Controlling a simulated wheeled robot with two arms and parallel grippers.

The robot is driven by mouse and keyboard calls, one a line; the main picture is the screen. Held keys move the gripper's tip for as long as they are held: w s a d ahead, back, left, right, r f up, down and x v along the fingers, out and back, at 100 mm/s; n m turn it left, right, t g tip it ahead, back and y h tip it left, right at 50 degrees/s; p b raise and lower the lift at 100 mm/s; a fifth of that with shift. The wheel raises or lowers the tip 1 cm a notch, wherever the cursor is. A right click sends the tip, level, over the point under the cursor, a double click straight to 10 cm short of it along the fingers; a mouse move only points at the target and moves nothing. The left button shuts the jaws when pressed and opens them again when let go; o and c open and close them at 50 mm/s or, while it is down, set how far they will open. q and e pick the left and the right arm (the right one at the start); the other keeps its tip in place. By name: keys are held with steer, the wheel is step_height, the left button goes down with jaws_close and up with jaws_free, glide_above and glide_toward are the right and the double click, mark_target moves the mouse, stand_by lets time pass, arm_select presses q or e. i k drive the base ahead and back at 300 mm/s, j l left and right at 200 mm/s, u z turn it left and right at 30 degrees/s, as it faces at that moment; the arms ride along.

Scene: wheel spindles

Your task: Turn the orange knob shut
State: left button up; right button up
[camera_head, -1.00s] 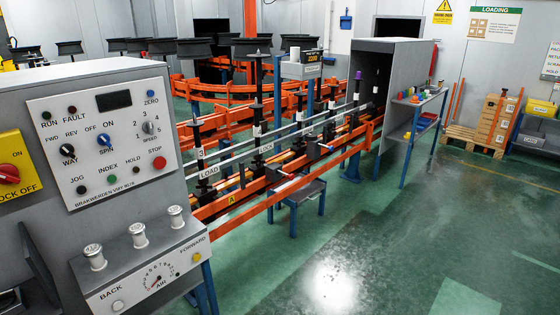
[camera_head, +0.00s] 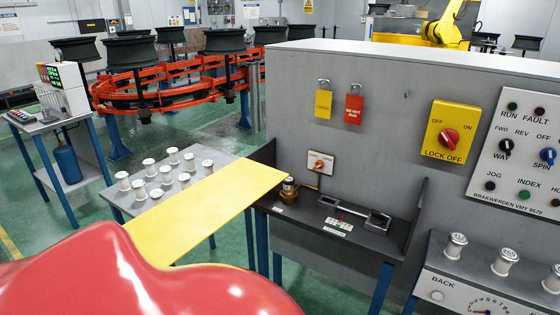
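A small orange knob (camera_head: 319,164) sits on a white plate on the grey cabinet wall, above a dark shelf. The plate has small lettering on each side of the knob, too small to read surely. A thin pipe runs from below the plate towards a brass fitting (camera_head: 289,188) on the shelf. Neither of my grippers is in view, and nothing touches the knob.
A red lock-off switch (camera_head: 450,138) on a yellow plate and a control panel (camera_head: 520,150) are to the right. A yellow board (camera_head: 210,212) and a table of spools (camera_head: 218,160) lie left. A glossy red shape covers the lower left.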

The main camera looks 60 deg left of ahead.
mark_target(320, 164)
steer(key=u, duration=1.75)
